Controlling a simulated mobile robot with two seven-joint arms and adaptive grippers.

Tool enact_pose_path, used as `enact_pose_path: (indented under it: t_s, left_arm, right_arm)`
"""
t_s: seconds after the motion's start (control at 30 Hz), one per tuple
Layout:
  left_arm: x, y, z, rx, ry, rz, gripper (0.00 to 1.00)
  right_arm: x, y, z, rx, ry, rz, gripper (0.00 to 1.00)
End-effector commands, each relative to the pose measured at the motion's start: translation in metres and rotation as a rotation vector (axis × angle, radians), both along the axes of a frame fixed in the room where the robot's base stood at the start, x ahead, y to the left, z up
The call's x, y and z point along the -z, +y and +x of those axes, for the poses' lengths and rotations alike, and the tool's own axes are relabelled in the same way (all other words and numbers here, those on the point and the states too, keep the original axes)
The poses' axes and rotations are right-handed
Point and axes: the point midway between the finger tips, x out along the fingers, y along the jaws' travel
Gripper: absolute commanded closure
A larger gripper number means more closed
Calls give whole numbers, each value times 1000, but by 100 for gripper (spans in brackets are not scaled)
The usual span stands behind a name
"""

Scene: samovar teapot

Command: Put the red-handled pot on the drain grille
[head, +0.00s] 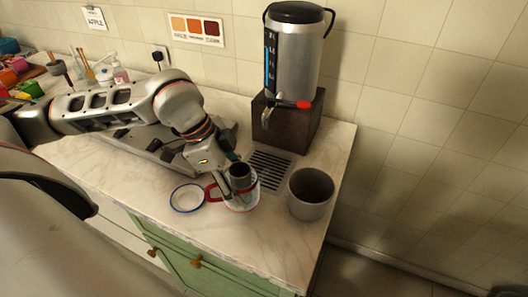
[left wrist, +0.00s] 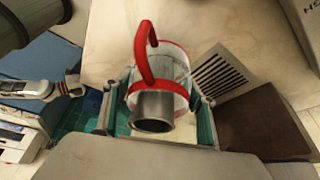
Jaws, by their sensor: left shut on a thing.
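A grey open cylinder (left wrist: 155,110) is at the pot's mouth. The drain grille (head: 270,170) is bare and also shows in the left wrist view (left wrist: 218,74).
A samovar (head: 293,55) with a red-lever tap stands on a dark wooden block (head: 288,123) behind the grille. A grey cup (head: 310,207) stands right of the pot, near the counter's edge. A blue-rimmed white lid or dish (head: 187,198) lies to the left.

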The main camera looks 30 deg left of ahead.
Motion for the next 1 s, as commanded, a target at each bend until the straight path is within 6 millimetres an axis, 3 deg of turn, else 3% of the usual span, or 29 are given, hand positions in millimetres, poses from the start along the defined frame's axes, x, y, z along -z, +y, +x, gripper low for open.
enact_pose_path:
  t_s: [0.1,0.33,0.9,1.0]
  left_arm:
    - [-4,1,31,-1,-4,-1,74]
    - [-3,4,80,1,-4,-2,74]
    - [-2,7,137,2,-2,-1,74]
    - [0,8,137,4,1,1,74]
  right_arm:
    - [-9,0,2,0,-4,0,75]
    - [-18,0,3,-1,-9,0,75]
    - [-26,0,4,0,-12,-1,75]
    - [-30,0,4,0,-12,-1,75]
